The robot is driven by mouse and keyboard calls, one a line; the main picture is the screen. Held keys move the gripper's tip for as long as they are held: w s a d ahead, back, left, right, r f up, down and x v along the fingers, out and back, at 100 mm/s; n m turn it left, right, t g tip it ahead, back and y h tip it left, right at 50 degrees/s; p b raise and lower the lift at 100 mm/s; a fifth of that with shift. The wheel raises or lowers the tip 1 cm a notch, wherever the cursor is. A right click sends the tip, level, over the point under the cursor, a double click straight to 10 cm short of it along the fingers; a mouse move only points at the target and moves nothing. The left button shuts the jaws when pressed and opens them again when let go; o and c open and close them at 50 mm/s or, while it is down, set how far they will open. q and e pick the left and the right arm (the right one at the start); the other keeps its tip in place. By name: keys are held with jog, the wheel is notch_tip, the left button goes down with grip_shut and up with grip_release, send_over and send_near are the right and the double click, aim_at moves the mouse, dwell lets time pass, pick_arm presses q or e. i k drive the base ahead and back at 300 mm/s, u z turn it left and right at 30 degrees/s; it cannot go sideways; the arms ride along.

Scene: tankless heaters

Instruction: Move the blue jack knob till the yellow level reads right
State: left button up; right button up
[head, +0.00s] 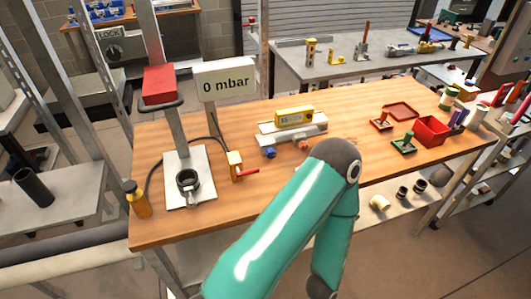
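The yellow level (294,115) lies on top of a grey platform (285,131) near the middle of the wooden bench. Its vial and bubble are too small to read. The blue jack knob (269,152) sticks out at the front left of the platform. An orange-brown knob (303,145) shows to its right, close to my arm. One teal arm of mine rises from the bottom, bends just in front of the platform and drops down again at the right. Neither gripper is in view.
A stand with a red block (159,84) and a "0 mbar" sign (225,84) are at the left. A yellow valve with a red lever (240,170) stands left of the blue knob. Red trays and a red box (432,131) are at the right. Bare wood (200,228) lies at front left.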

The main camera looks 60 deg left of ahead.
aim_at(270, 153)
jog(key=u, duration=0.05)
jog(key=k, duration=0.45)
jog(key=u, duration=2.9)
jog(key=k, duration=0.2)
jog(key=z, duration=0.4)
jog(key=i, duration=0.55)
jog(key=z, duration=0.05)
jog(key=k, duration=0.5)
jog(key=u, duration=0.05)
jog(key=i, duration=0.2)
jog(key=u, duration=0.1)
